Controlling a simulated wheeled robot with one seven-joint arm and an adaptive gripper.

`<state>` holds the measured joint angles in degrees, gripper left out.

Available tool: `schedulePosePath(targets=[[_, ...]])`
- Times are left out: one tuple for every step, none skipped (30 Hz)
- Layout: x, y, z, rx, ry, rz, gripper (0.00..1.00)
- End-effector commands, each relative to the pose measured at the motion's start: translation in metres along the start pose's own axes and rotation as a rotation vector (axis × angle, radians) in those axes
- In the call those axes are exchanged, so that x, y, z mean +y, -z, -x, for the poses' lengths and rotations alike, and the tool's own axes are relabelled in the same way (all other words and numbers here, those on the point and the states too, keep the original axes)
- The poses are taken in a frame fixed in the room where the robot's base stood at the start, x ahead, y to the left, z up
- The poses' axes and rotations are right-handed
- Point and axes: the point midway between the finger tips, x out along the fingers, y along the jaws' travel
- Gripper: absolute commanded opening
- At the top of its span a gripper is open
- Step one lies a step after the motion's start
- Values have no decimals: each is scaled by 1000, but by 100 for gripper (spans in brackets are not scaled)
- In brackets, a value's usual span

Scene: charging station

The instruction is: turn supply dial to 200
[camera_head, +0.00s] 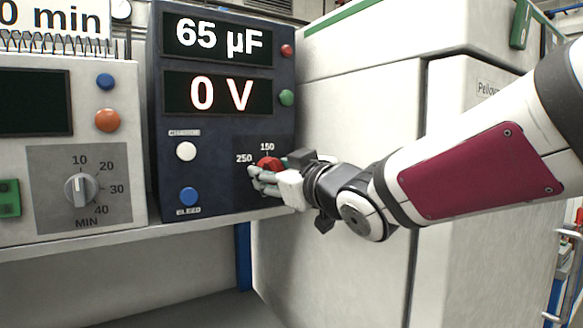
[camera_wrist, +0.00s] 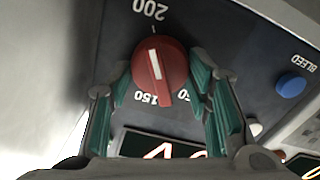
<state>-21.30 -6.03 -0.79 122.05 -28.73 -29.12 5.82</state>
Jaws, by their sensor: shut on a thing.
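The supply dial is a round red knob with a white line, on the dark front of the supply unit. In the head view the dial (camera_head: 268,163) is partly hidden by my gripper (camera_head: 262,181). In the wrist view, which is turned about upside down, the dial (camera_wrist: 160,72) sits between the green finger pads of my gripper (camera_wrist: 164,88), which is shut on it. The white line lies on the side of the knob toward the 200 label (camera_wrist: 151,9), roughly in line with it. The 150 label (camera_wrist: 153,99) is on the opposite side. The displays read 65 µF and 0 V.
A white button (camera_head: 186,151) and a blue BLEED button (camera_head: 188,196) are left of the dial. Green (camera_head: 287,97) and red (camera_head: 287,51) buttons are higher up. A timer unit (camera_head: 120,160) stands at left. A large white cabinet (camera_head: 350,110) stands close at right.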

Motion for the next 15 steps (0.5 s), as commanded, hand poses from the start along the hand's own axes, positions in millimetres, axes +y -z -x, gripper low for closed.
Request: schedulePosePath(targets=[[0,-1,0,-3,0,-12,17],[0,-1,0,-3,0,-18,17],[0,-1,0,-3,0,-25,17],[0,-1,0,-3,0,-30,17],[0,-1,0,-3,0,-33,17],[0,-2,0,-3,0,-37,17],[0,-2,0,-3,-1,-39,17],[0,-2,0,-3,0,-40,17],[0,-2,0,-3,-1,-41,17],[0,-2,0,-4,-1,-41,17],[0,-2,0,-4,-1,-42,17],[0,-2,0,-4,-1,-41,17],[0,-2,0,-4,0,-41,17],[0,-2,0,-4,0,-41,17],[0,-2,0,-4,0,-41,17]])
